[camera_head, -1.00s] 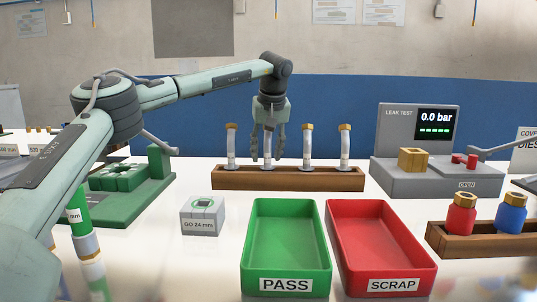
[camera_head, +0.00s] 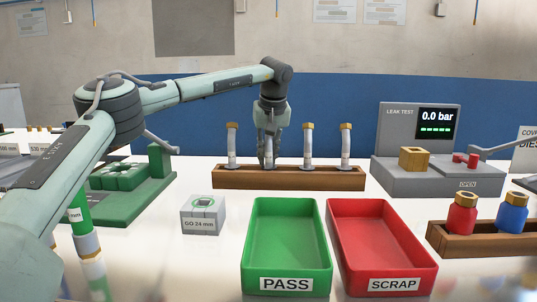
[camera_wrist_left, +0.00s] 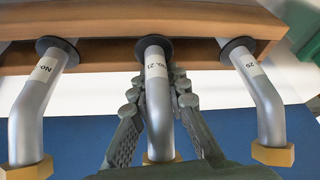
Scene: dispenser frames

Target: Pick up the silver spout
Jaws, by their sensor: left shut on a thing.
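Several silver spouts with brass hex ends stand upright in a row in a brown wooden rack (camera_head: 290,182). My left gripper (camera_head: 268,152) points down over the second spout from the left and is shut on it. In the left wrist view this held spout (camera_wrist_left: 157,95) runs between the two fingers and carries a "No. 21" label. Its base still sits at a dark collar in the rack. Neighbouring spouts (camera_wrist_left: 36,108) and (camera_wrist_left: 260,95) stand on either side, apart from the fingers. My right gripper is not in view.
A green PASS tray (camera_head: 250,262) and a red SCRAP tray (camera_head: 426,262) lie in front of the rack. A grey gauge block (camera_head: 202,226) is at left. The leak tester (camera_head: 395,180) stands at right, with a bottle rack (camera_head: 480,243) before it.

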